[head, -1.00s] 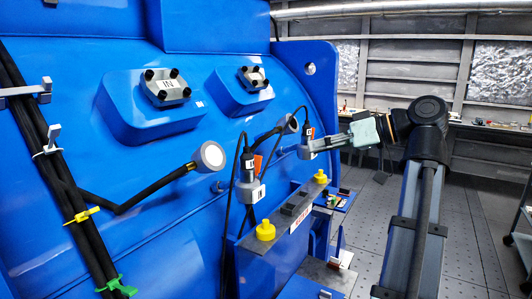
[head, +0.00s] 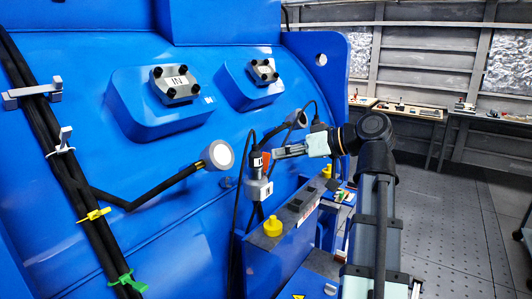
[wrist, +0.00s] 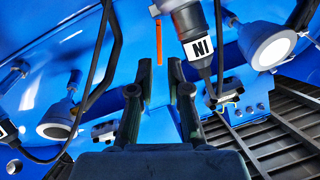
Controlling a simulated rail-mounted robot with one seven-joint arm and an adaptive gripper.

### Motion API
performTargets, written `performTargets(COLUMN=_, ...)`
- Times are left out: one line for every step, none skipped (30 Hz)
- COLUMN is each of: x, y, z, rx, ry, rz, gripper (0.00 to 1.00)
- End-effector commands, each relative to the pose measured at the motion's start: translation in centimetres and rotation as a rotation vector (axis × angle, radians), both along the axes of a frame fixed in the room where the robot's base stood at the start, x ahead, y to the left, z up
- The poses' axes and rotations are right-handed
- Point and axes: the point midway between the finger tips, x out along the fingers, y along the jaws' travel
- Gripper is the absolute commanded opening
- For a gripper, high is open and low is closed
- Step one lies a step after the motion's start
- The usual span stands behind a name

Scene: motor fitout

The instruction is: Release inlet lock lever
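The grey inlet connector (wrist: 195,30) has a white "IN" label and a black cable in the wrist view. An orange lever (wrist: 158,42) sticks out beside the connector, just beyond my fingertips; a bit of orange (head: 266,158) also shows in the head view. My gripper (wrist: 159,68) is open, with the lever roughly in line with the gap between its fingers, and nothing is held.
Two bolted covers (head: 176,83) and (head: 262,70) sit on the blue housing, the left marked "IN". A round white-faced port (head: 220,154) is left of the connector. Yellow knobs (head: 272,226) and (head: 327,171) stand on the ledge. Cables hang close by.

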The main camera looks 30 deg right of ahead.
Motion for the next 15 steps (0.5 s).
performTargets(x=0.6, y=0.6, z=-0.2, rx=0.001, ry=0.002, rz=0.003, gripper=0.17)
performTargets(x=1.0, y=0.9, z=-0.3, rx=0.001, ry=0.001, rz=0.002, gripper=0.17)
performTargets(x=1.5, y=1.2, z=-0.6, rx=0.001, ry=0.002, rz=0.003, gripper=0.17)
performTargets(x=1.8, y=1.4, z=-0.8, rx=0.001, ry=0.002, rz=0.003, gripper=0.17)
performTargets(x=2.1, y=1.7, z=-0.9, rx=0.001, ry=0.001, rz=0.002, gripper=0.17)
performTargets(x=2.5, y=1.9, z=-1.1, rx=0.001, ry=0.001, rz=0.001, gripper=0.17)
performTargets(x=2.7, y=2.0, z=-1.2, rx=0.0, ry=0.002, rz=0.001, gripper=0.17)
performTargets(x=3.0, y=2.2, z=-1.3, rx=0.001, ry=0.001, rz=0.001, gripper=0.17)
performTargets(x=3.3, y=2.4, z=-1.4, rx=0.001, ry=0.001, rz=0.001, gripper=0.17)
performTargets(x=3.5, y=2.5, z=-1.5, rx=0.001, ry=0.0, rz=0.001, gripper=0.17)
performTargets(x=3.6, y=2.6, z=-1.7, rx=0.001, ry=0.0, rz=0.001, gripper=0.17)
performTargets(x=3.8, y=2.7, z=-1.7, rx=0.001, ry=0.0, rz=0.001, gripper=0.17)
performTargets(x=3.9, y=2.8, z=-1.8, rx=0.0, ry=0.001, rz=0.0, gripper=0.17)
performTargets(x=3.9, y=2.8, z=-1.9, rx=0.0, ry=0.001, rz=0.0, gripper=0.17)
performTargets(x=4.0, y=2.9, z=-1.9, rx=0.0, ry=0.0, rz=-0.001, gripper=0.17)
